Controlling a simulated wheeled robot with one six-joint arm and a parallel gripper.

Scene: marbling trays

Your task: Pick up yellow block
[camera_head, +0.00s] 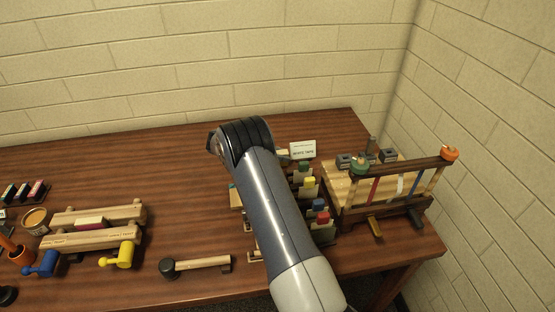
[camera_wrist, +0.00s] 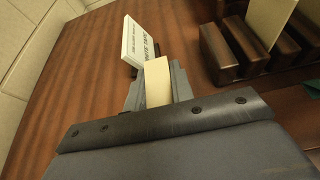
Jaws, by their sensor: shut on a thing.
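In the wrist view my gripper (camera_wrist: 157,84) is shut on a pale cream-yellow block (camera_wrist: 157,78), which stands up between the two grey fingers. The block's lower part is hidden by the gripper body. In the head view my arm covers the gripper and the held block. I cannot tell whether the held pale block or this piece is the one named.
A small white sign (camera_head: 302,149) stands close by; it also shows beside the fingers in the wrist view (camera_wrist: 138,42). Dark wooden holders (camera_wrist: 219,54) stand to the right. A wooden frame stand (camera_head: 390,168) is at the right. A mallet (camera_head: 200,263) lies in front.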

